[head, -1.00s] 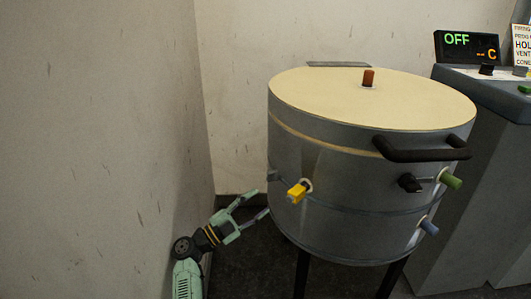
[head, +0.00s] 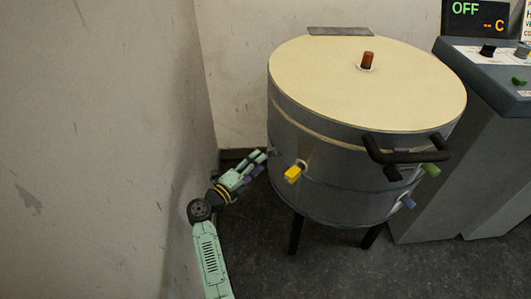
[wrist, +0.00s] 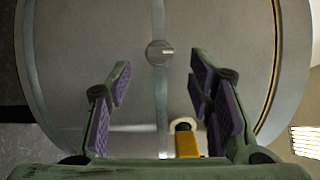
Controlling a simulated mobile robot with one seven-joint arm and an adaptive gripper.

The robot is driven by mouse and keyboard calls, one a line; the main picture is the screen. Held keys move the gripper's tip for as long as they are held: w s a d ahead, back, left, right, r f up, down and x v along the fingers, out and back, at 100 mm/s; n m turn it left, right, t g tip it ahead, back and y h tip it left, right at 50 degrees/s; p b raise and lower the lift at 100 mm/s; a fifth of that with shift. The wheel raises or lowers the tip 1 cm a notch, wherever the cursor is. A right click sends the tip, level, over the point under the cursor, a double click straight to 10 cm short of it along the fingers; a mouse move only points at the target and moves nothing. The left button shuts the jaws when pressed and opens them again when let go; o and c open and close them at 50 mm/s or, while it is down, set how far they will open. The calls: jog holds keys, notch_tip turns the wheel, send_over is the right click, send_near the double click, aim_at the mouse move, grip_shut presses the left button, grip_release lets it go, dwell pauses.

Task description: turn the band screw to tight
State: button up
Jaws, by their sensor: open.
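The band screw (wrist: 160,52) is a small round grey head on the dark band (wrist: 160,100) around the kiln's metal side. It shows in the upper middle of the wrist view, with a short light mark on its right half. In the head view it is at the kiln's left edge, small and hard to make out. My gripper (head: 262,161) is at the left side of the kiln (head: 330,165). In the wrist view my gripper (wrist: 160,78) is open and empty, its purple-padded fingers apart on either side, with the screw beyond the tips between them.
A yellow plug (head: 293,174) sticks out of the kiln and shows near my right finger in the wrist view (wrist: 185,140). A wall (head: 110,150) stands close left of my arm. A black handle (head: 410,153), green peg (head: 430,169) and blue peg (head: 408,202) are at right.

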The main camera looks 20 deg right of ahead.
aim_at(268, 155)
jog(key=shift+x, duration=2.2)
jog(key=shift+c, duration=0.2)
grip_shut()
